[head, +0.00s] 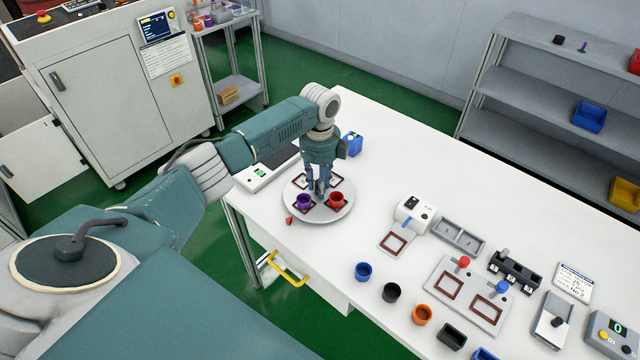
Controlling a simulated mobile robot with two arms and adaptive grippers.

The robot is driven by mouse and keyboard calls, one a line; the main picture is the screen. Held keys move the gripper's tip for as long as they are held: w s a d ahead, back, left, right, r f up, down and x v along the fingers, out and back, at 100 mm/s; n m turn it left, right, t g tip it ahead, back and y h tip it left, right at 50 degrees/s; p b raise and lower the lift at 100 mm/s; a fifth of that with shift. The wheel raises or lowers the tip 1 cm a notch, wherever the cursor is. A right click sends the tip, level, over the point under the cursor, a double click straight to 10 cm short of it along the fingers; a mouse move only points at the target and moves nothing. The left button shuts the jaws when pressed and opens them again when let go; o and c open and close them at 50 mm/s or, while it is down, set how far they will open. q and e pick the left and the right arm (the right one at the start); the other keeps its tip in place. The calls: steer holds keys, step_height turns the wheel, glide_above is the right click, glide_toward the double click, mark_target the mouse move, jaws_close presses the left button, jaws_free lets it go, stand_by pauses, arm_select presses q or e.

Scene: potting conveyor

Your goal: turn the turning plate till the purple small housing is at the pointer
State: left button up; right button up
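The round grey turning plate (318,217) lies on the white table near its left edge. A purple small housing (303,202) stands on its left part and a red housing (337,199) on its right part. A small red wedge, the pointer (289,220), sits on the table at the plate's lower-left edge. The purple housing is the nearer one to it but looks a little up from its line. My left gripper (319,194) points down over the plate's middle, between the housings. Its fingertips are small and partly merged, so their opening is unclear. My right gripper is not in view.
A blue box (352,143) and a scale (267,172) stand behind the plate. Blue (363,271), black (391,292) and orange (421,314) cups stand to the right, near a grey fixture board (468,294). The table between plate and cups is clear.

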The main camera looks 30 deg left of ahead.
arm_select(q)
step_height(320, 180, up, 12)
stand_by(0.4)
steer(key=shift+f, duration=0.1)
stand_by(0.4)
